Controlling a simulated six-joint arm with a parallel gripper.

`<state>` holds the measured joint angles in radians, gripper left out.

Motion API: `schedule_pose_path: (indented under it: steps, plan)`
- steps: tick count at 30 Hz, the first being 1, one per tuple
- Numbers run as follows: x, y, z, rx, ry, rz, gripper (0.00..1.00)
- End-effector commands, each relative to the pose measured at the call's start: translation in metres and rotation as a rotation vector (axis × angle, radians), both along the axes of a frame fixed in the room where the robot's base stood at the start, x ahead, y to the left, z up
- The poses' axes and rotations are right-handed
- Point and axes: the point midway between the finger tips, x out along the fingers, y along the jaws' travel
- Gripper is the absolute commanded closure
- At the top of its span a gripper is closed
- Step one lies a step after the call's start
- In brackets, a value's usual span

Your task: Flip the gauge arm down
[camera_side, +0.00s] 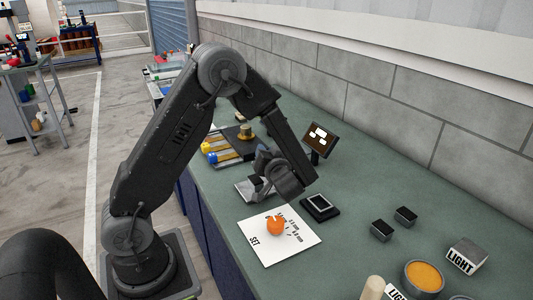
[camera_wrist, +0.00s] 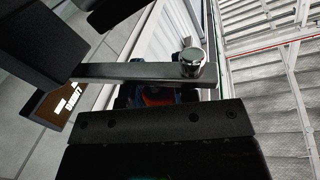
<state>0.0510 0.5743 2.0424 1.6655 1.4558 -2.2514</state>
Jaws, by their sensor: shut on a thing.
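My gripper (camera_side: 258,184) is low over the bench, beside a grey metal plate (camera_side: 244,191) in the side view. In the wrist view a dark flat bar with a chrome knob (camera_wrist: 190,62), which looks like the gauge arm (camera_wrist: 130,73), lies across the middle. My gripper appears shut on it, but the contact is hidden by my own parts. The bar cannot be made out in the side view.
A white card marked SET (camera_side: 300,252) holds an orange round thing (camera_side: 277,226). A black square device (camera_side: 320,208) sits beside it. Yellow and blue parts (camera_side: 215,150) lie behind. Two small black boxes (camera_side: 382,230) and an orange-filled tub (camera_side: 423,276) are at right, near the LIGHT block (camera_side: 467,256).

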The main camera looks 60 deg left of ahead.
Motion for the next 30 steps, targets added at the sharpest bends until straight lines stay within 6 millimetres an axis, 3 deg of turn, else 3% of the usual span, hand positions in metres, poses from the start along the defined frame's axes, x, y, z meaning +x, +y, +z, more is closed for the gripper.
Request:
schedule_pose_path:
  steps: [2, 3, 10, 20, 28, 30]
  plan:
    - [0.000, 0.000, 0.001, 0.001, -0.001, 0.002, 1.00]
    - [0.000, 0.000, 0.000, 0.001, -0.001, 0.002, 0.69]
    - [0.000, 0.000, 0.000, 0.000, 0.000, 0.001, 0.47]
    - [0.000, -0.006, 0.000, 0.000, 0.001, -0.002, 0.47]
    - [-0.009, -0.053, 0.003, 0.001, 0.000, -0.006, 0.47]
    - [-0.009, -0.050, 0.021, 0.000, -0.008, 0.001, 0.47]
